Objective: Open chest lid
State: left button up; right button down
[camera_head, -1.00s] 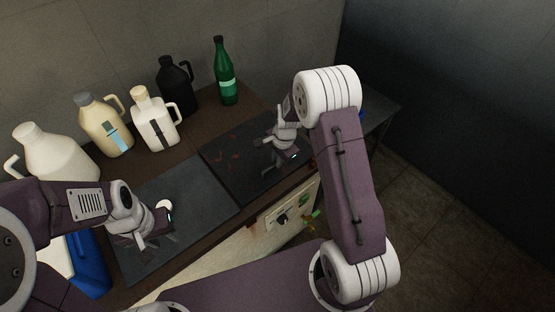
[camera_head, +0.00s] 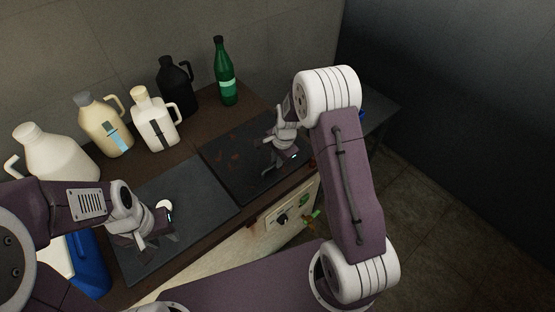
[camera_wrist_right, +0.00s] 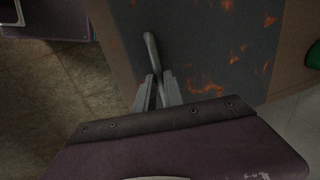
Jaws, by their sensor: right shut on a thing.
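The chest (camera_head: 232,250) has a pale front and two dark lid panels on top. The right lid panel (camera_head: 230,150) has rust-orange patches and also shows in the right wrist view (camera_wrist_right: 200,45). It looks flat. My right gripper (camera_head: 272,155) is at this panel's front part. In the right wrist view, its fingers (camera_wrist_right: 158,88) are shut on a grey bar handle (camera_wrist_right: 151,48) at the panel's edge. The left lid panel (camera_head: 195,190) is plain dark grey and flat. My left gripper (camera_head: 160,248) is over it, fingers apart and apparently empty.
Several jugs stand along the back: a large white one (camera_head: 55,155), a cream one (camera_head: 105,128), a smaller white one (camera_head: 153,122) and a black one (camera_head: 175,88). A green bottle (camera_head: 225,75) stands behind the right panel. A brass tap (camera_head: 312,216) sticks out in front.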

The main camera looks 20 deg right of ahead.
jog(key=w+a+r+p, duration=0.1)
jog(key=w+r+p, duration=0.3)
jog(key=r+p, duration=0.3)
jog(key=w+a+r+p, duration=0.2)
jog(key=w+r+p, duration=0.2)
jog(key=r+p, duration=0.2)
notch_tip(320, 180, up, 3)
jog(key=shift+w+a+f+p, duration=0.15)
jog(key=shift+w+a+p, duration=0.1)
jog(key=shift+w+p, duration=0.15)
jog(key=shift+s, duration=0.1)
jog(key=c, duration=1.9)
grip_release()
jog(key=o, duration=0.4)
jog(key=shift+f, duration=0.1)
jog(key=shift+o, duration=0.2)
notch_tip(320, 180, up, 9)
jog(key=s+b, duration=0.1)
jog(key=shift+s+d+f+b, duration=0.15)
jog(key=shift+d+b, duration=0.2)
